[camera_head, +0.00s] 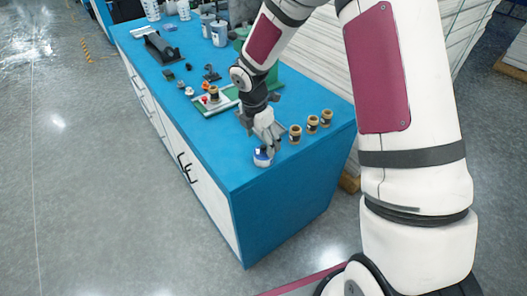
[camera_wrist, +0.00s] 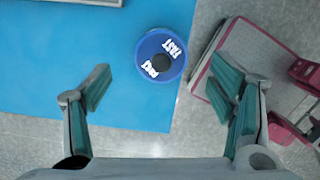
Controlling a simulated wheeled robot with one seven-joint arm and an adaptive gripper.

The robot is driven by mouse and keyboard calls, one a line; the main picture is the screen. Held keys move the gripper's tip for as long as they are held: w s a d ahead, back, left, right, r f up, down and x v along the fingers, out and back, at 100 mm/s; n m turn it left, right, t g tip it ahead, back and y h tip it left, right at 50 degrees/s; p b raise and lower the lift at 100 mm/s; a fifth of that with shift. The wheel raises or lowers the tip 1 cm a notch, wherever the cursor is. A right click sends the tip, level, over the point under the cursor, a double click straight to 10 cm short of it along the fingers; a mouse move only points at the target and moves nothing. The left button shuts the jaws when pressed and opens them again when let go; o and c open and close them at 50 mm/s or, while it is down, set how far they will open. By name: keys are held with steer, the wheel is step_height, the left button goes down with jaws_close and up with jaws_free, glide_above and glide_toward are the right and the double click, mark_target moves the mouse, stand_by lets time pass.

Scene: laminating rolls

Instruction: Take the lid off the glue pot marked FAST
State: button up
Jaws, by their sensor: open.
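The glue pot marked FAST (camera_head: 262,158) stands on the blue bench top near its front corner. In the wrist view its round blue lid (camera_wrist: 146,46) is seen from above, with white FAST lettering and a dark knob in the middle; the pot's body is hidden under the lid. My gripper (camera_head: 268,146) hangs just above and beside the pot in the head view, partly covering it. In the wrist view my gripper (camera_wrist: 165,88) has its fingers wide apart with nothing between them, and the lid lies beyond the fingertips.
Three brown-capped jars (camera_head: 312,125) stand in a row to the right on the blue bench (camera_head: 290,176). A green-edged tray (camera_head: 222,108) with small parts lies behind my gripper. The bench edge is close to the pot.

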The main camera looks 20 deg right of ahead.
mark_target(263, 147)
steer(key=shift+d+f, duration=0.15)
steer(key=shift+f, duration=0.7)
steer(key=shift+d+f, duration=0.1)
steer(key=shift+f, duration=0.75)
steer(key=c, duration=1)
steer(key=shift+r, duration=0.1)
steer(key=shift+c, duration=0.2)
